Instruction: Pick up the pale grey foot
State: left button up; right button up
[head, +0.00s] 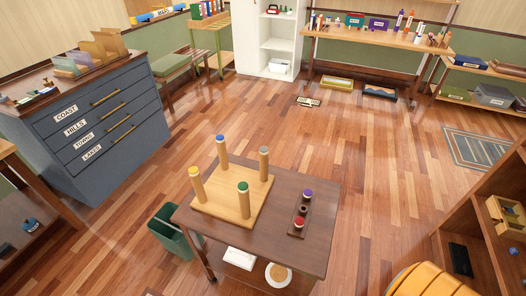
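A wooden board (236,206) on the dark brown table (262,252) carries upright wooden posts with coloured tops. The others have a blue top (220,138), a yellow top (194,171) and a green top (243,186). To the right, a small dark rack (298,228) holds a purple-topped piece (307,194) and a red-topped piece (299,221), with a dark spot between them. Neither gripper shows.
A green bin (168,232) stands left of the table. A blue drawer cabinet (102,130) is at the left. A pale object (309,102) lies on the floor farther back. Shelves (480,222) and a ridged yellow object (430,281) are at the right. Wooden floor around the table is mostly clear.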

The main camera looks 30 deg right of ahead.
aim_at(263, 150)
jog(key=i+j+z, duration=0.2)
jog(key=z, duration=0.3)
jog(key=i+j+z, duration=0.15)
jog(key=z, duration=0.35)
jog(key=j+z, duration=0.35)
jog(key=z, duration=0.15)
jog(key=i+j+z, duration=0.1)
jog(key=j+z, duration=0.25)
jog(key=z, duration=0.15)
jog(key=j+z, duration=0.3)
jog(key=z, duration=0.15)
jog(key=k+j+z, duration=0.1)
jog(key=j+z, duration=0.2)
jog(key=z, duration=0.2)
